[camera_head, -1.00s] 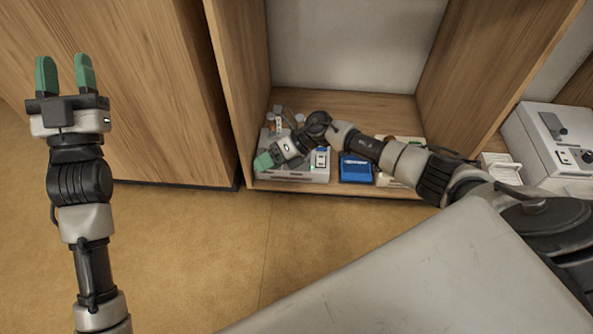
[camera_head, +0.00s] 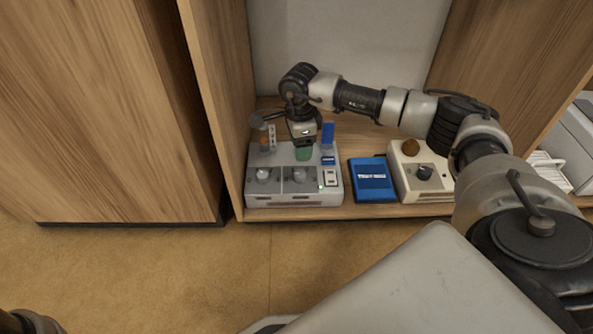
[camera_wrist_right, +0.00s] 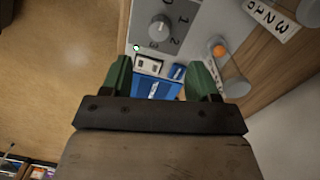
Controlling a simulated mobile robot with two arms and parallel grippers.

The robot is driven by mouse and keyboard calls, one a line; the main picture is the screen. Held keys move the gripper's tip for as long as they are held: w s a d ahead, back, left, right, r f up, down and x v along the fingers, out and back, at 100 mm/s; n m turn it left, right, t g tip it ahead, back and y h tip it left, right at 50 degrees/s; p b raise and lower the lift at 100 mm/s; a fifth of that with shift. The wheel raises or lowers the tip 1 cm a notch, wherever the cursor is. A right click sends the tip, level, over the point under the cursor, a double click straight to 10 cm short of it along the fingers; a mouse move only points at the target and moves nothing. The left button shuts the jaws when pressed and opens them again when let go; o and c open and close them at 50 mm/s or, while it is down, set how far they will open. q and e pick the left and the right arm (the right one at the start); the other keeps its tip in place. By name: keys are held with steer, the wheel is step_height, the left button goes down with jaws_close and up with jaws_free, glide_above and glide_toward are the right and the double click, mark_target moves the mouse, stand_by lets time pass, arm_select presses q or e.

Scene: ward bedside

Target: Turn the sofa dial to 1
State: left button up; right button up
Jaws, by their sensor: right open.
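A grey control box (camera_head: 292,199) stands on the low shelf, with a left dial (camera_head: 263,176) and a right dial (camera_head: 299,176) on top. I cannot read which dial is the sofa one. In the right wrist view, a grey dial (camera_wrist_right: 160,28) shows with printed numbers beside it. My right gripper (camera_head: 304,152) is above the back of the box, pointing down. It is open; its green fingers stand apart in the wrist view (camera_wrist_right: 160,78), with nothing held between them. My left gripper is out of view.
A blue box (camera_head: 373,182) and a cream box (camera_head: 407,186) with a dark dial (camera_head: 425,172) stand to the right on the shelf. An orange knob (camera_head: 264,142) and upright levers are at the box's back left. Wooden side panels bound the shelf.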

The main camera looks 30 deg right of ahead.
mark_target(300, 173)
steer(key=f+b, duration=0.2)
steer(key=f, duration=0.1)
steer(key=f+b, duration=0.2)
steer(key=f, duration=0.1)
steer(key=f+b, duration=0.2)
steer(key=f, duration=0.1)
steer(key=shift+s+a+f, duration=0.1)
steer(key=shift+s+f, duration=0.15)
steer(key=shift+f, duration=0.15)
steer(key=shift+r, duration=0.1)
steer(key=c, duration=0.9)
